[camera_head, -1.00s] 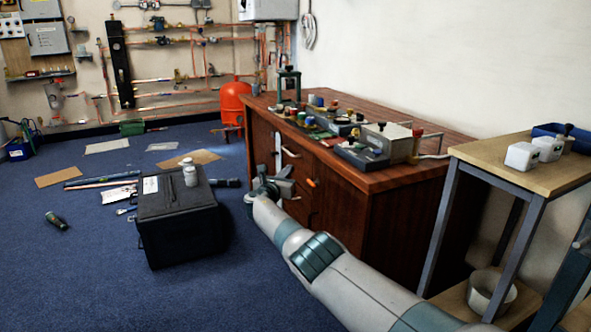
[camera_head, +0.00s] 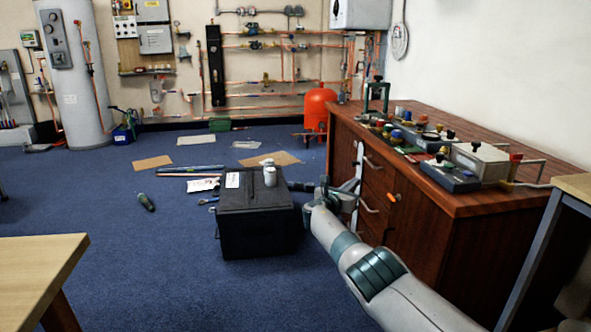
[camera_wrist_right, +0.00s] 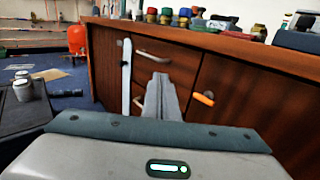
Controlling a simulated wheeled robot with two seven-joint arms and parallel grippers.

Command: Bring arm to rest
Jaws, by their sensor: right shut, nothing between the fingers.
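My right gripper (camera_head: 350,190) is at the end of my right arm, which reaches in from the lower right in the head view. It is in front of the drawers of the wooden cabinet (camera_head: 450,235), to the right of the black box (camera_head: 256,225). In the right wrist view its fingers (camera_wrist_right: 161,98) are together with nothing between them, pointing towards the cabinet front. Whether they touch the cabinet cannot be told. My left gripper is not in view.
The cabinet top holds several valves and instruments (camera_head: 476,160). White containers (camera_head: 270,175) stand on the black box. Cardboard sheets (camera_head: 153,162) and tools lie on the blue carpet. A wooden table (camera_head: 35,265) is at lower left, another table edge (camera_head: 575,187) at right.

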